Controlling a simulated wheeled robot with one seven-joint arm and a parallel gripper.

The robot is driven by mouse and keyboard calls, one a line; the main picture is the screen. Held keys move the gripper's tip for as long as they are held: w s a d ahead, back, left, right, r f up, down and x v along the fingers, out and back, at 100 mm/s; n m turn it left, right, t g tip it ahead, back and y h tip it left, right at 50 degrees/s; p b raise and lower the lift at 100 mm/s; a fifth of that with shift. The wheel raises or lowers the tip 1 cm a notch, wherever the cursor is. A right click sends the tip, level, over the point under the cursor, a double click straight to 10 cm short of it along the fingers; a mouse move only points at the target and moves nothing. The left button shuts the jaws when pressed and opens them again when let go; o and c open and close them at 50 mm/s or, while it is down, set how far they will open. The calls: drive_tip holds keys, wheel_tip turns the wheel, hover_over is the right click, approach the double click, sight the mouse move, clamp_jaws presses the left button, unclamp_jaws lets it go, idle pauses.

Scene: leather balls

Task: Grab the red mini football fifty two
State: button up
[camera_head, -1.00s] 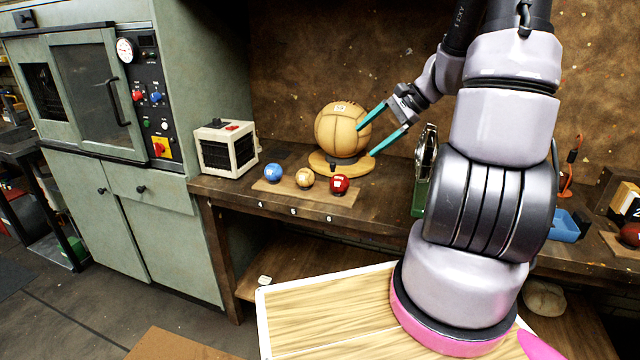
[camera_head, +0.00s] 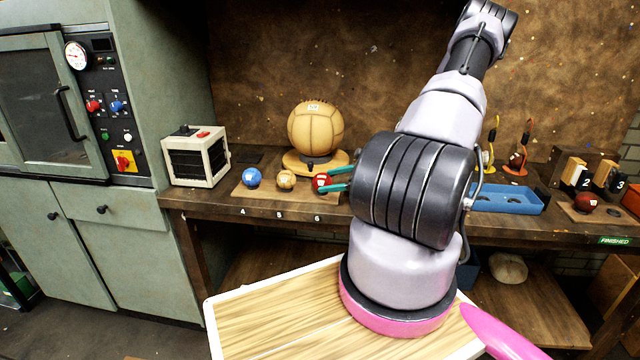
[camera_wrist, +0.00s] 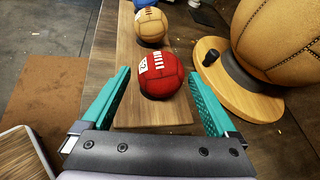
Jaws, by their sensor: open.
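The red mini football (camera_head: 321,182) sits at the right end of a wooden board (camera_head: 244,189) on the workbench, by the number 6. In the wrist view the red ball (camera_wrist: 160,74), with a white label on its left, lies ahead of and between the fingertips. My gripper (camera_head: 338,179) is open, with teal fingers reaching in from the right at the ball's height. In the wrist view my gripper (camera_wrist: 160,92) has one finger on each side of the ball, with visible gaps. My arm hides the gripper's body in the head view.
A tan mini ball (camera_head: 286,180) and a blue one (camera_head: 251,177) sit left of the red ball on the board. A large tan ball (camera_head: 316,129) rests on a round wooden stand (camera_head: 300,166) close behind. A white-framed box (camera_head: 195,156) stands further left.

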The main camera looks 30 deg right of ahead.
sight(314, 182)
drive_tip(key=x, duration=0.6)
drive_tip(key=shift+w+a+f, duration=0.1)
drive_tip(key=shift+w+f, duration=0.15)
drive_tip(key=shift+w, duration=0.1)
drive_tip(key=c, duration=1.2)
drive_tip(key=shift+r, duration=0.15)
